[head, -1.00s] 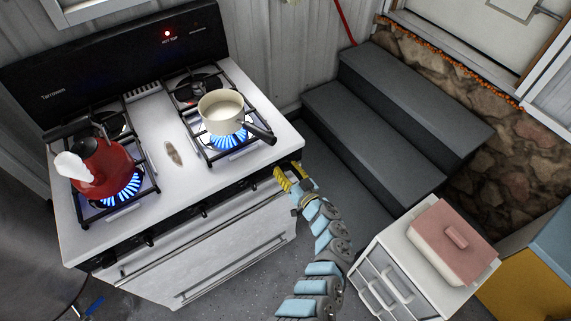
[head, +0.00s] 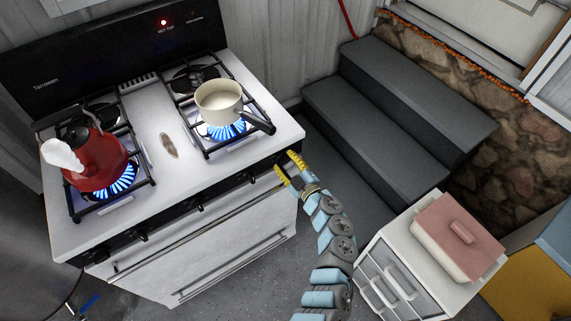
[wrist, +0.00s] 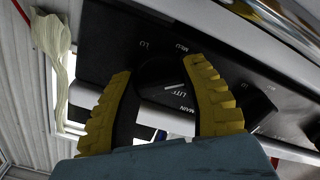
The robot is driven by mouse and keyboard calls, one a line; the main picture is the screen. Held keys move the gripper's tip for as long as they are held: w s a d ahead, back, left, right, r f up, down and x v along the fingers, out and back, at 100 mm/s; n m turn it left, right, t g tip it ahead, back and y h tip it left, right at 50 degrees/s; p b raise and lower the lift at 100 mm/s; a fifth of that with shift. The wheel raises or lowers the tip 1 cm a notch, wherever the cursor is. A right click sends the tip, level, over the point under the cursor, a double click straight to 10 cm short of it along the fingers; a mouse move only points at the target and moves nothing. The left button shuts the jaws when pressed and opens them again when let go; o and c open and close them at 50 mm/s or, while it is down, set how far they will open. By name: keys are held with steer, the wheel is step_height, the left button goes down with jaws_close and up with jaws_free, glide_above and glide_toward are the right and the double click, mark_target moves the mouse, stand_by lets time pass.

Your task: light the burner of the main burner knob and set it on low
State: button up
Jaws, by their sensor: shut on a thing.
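The main burner knob (wrist: 158,72) is a dark round knob on the black panel (wrist: 105,45) in the wrist view. The word MAIN is printed beside it, with other small setting labels around. My gripper (wrist: 168,88) has its two yellow ridged fingers on either side of the knob, shut on it. In the head view my gripper (head: 287,167) is at the right end of the stove's front panel, and the knob is hidden there. Blue flames (head: 228,131) burn under the cream saucepan (head: 217,103) at front right.
A red kettle (head: 97,163) stands over blue flames at the stove's front left. The saucepan's dark handle overhangs near the front right edge. Grey steps (head: 375,125) rise to the right. A white drawer cabinet (head: 375,245) with a pink-lidded box (head: 458,240) stands at lower right.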

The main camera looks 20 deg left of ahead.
steer(key=n+b, duration=0.4)
steer(key=n, duration=0.1)
steer(key=shift+a+f+n, duration=0.1)
steer(key=shift+f+n, duration=0.05)
steer(key=shift+n, duration=0.25)
steer(key=n+b, duration=0.5)
steer(key=shift+f, duration=0.1)
steer(key=n+b, duration=0.4)
steer(key=shift+n+b, duration=0.4)
steer(key=n+b, duration=0.4)
steer(key=shift+n, duration=0.3)
steer(key=shift+r+b, duration=0.2)
steer(key=shift+b, duration=0.15)
steer(key=o, duration=1.2)
